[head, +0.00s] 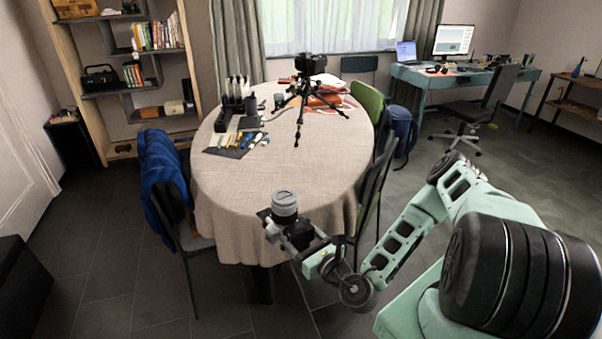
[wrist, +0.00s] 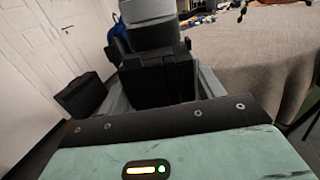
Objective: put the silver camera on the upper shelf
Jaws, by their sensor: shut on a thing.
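My gripper (head: 281,226) is shut on a grey, silver-looking thing with a round top, which I take to be the silver camera (head: 285,202). It is held upright above the near edge of the table. In the wrist view the silver camera's grey upper part (wrist: 148,10) rises above the dark gripper (wrist: 158,75), which hides its lower part. The shelf unit stands at the back left in the head view. Its upper shelf (head: 110,17) is a dark board near the top edge of the picture, with a brown bag at its left.
The round table (head: 250,190) has a clear near half. A black camera on a tripod (head: 310,66), dark holders and small tools stand towards its back. Chairs flank it, one with a blue jacket (head: 163,170). Lower shelves hold books and a radio (head: 100,78). Floor is open at left.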

